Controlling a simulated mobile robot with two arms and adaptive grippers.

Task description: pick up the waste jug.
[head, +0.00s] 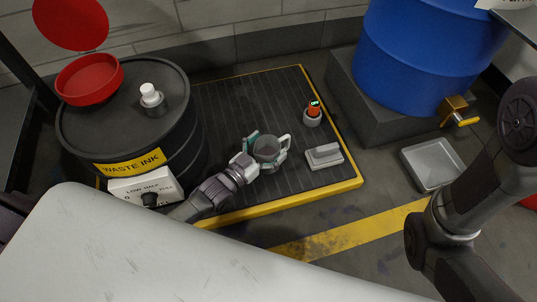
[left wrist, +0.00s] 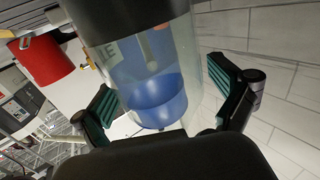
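The waste jug, a clear grey-tinted container with a pale handle (head: 284,142), stands on the dark ribbed floor platform (head: 222,112). My left gripper (head: 266,151) is around it, with one teal-padded finger on each side. In the left wrist view the clear jug (left wrist: 190,75) sits between the spread fingers of the left gripper (left wrist: 165,85). A narrow gap shows at the right finger; contact at the left finger is unclear. My right arm shows at the right of the head view, but its gripper is not visible.
A black waste ink drum (head: 185,130) with an open red funnel (head: 90,80) stands left. A grey block (head: 324,155) and a small orange-topped item (head: 313,113) sit right of the jug. A blue drum (head: 425,50) and grey tray (head: 432,165) are farther right. A white surface (head: 150,255) fills the front.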

